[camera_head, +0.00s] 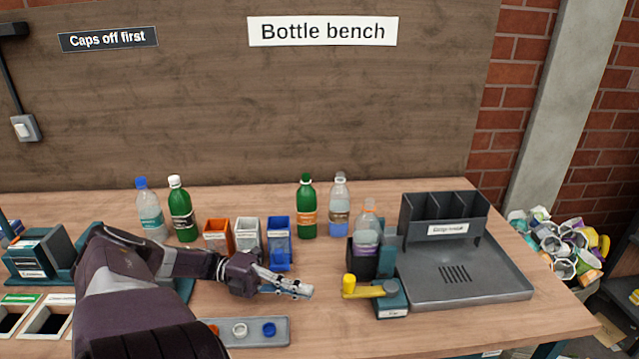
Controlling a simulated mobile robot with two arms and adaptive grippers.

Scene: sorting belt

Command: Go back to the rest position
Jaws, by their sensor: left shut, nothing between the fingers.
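My left arm reaches in from the lower left over the bench (480,330). Its gripper (303,291) is shut and empty, with its fingers pointing right above the bare wood. It is left of the device with the yellow knob (348,285) and apart from it. The arm hides part of the bench's left side and part of the grey cap tray (275,340). My right gripper does not show.
Several bottles stand at the back, among them a green one (307,212). Orange (217,236), white and blue bins stand in the middle. A bottle (367,232) sits in a dark holder. A grey tray (505,285) with compartments is at the right.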

